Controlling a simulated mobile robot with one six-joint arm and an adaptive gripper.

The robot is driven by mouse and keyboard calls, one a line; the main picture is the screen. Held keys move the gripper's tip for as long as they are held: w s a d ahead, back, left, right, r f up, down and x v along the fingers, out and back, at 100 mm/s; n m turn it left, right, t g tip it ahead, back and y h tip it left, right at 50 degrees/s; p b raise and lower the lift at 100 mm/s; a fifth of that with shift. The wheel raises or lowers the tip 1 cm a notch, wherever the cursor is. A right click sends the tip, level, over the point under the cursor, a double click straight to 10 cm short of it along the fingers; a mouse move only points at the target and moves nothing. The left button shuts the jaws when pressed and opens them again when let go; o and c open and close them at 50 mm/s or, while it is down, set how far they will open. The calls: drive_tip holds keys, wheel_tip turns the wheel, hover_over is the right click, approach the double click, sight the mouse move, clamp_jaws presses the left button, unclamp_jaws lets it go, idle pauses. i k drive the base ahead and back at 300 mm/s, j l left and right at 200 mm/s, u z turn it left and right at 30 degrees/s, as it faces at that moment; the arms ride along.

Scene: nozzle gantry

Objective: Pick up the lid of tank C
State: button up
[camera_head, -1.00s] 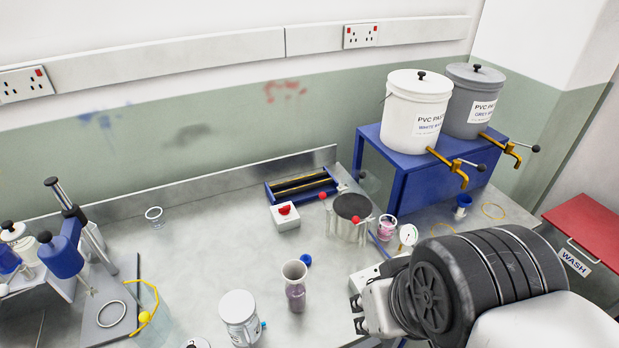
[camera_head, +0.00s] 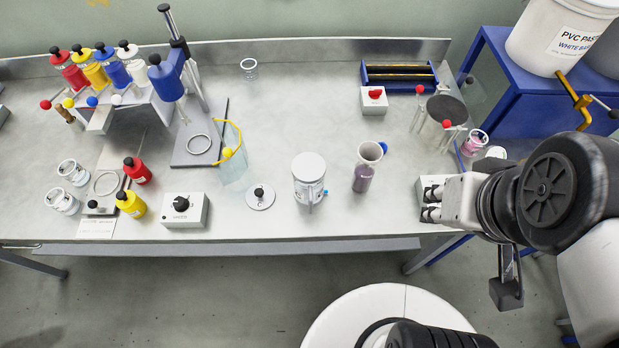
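A flat round lid (camera_head: 260,196) with a dark knob lies on the bench near its front edge. To its right stands a pale cylindrical tank (camera_head: 309,180) with a light round top and a small blue fitting low on its side. I cannot read a letter C on either, so I cannot tell which is tank C. My gripper (camera_head: 430,203) is at the right, its dark fingertips pointing left, well apart from the lid and tank. Nothing shows clearly between the fingertips; their opening is too small to judge.
A vessel of purple liquid (camera_head: 364,170) stands between the tank and my gripper. A black-knobbed control box (camera_head: 184,210) is left of the lid. Coloured bottles (camera_head: 131,204) and a stand (camera_head: 198,140) fill the left. Bare bench lies behind the tank.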

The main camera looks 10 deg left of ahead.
sight(260, 196)
drive_tip(key=j+u, duration=0.1)
drive_tip(key=u, duration=1.35)
drive_tip(key=i+l, duration=0.1)
drive_tip(key=l, duration=0.5)
drive_tip(key=i+j+z, duration=0.15)
drive_tip(key=z, duration=0.25)
drive_tip(key=i+j+z, duration=0.1)
drive_tip(key=j+z, duration=0.15)
drive_tip(key=z, duration=0.2)
